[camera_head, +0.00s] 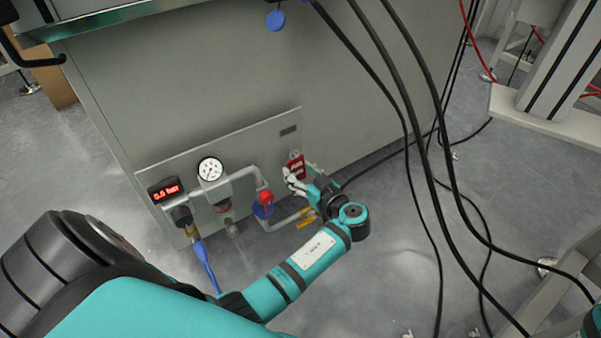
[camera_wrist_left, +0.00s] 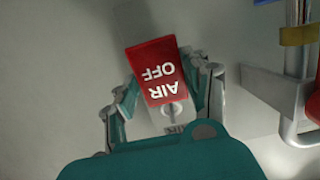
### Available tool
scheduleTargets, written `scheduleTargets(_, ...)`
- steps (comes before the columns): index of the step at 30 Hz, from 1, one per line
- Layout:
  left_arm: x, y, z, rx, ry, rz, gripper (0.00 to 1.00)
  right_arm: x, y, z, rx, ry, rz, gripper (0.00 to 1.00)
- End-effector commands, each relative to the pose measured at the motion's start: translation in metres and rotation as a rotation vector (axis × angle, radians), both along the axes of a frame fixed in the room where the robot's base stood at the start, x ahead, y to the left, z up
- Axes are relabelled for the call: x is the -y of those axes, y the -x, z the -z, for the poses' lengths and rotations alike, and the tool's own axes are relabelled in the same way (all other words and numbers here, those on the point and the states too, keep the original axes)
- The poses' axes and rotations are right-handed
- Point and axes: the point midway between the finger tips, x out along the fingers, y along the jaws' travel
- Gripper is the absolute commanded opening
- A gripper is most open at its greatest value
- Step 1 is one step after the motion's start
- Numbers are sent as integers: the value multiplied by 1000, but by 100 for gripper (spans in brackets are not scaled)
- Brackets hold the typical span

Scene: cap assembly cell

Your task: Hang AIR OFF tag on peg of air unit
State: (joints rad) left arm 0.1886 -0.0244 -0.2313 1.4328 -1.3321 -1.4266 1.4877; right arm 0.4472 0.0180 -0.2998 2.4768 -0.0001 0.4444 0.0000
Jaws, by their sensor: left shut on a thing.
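The red AIR OFF tag (camera_head: 296,167) is upright at the right end of the air unit's panel (camera_head: 235,150). It also shows in the left wrist view (camera_wrist_left: 160,72), its lettering upside down there. My left gripper (camera_head: 291,179) is shut on the tag, with a finger at each side of it in the wrist view (camera_wrist_left: 164,88). A small grey round spot shows near the tag's hole end. I cannot tell whether it is the peg or whether the tag rests on it. My right gripper is not in view.
The panel carries a gauge (camera_head: 210,169), a red display (camera_head: 166,189) reading about 0.5 bar, pipes, and a red-and-blue valve (camera_head: 264,203) left of my gripper. Black cables (camera_head: 412,140) hang to the right.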

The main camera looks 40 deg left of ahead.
Motion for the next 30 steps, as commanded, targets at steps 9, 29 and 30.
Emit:
scheduleTargets(9, 0, 0, 1, -1, 1, 0, 75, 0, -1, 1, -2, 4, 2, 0)
scheduleTargets(29, 61, 25, -13, -2, 2, 1, 75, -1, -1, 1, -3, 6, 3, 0)
scheduleTargets(30, 64, 26, -14, -1, 2, 0, 75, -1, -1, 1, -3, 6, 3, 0)
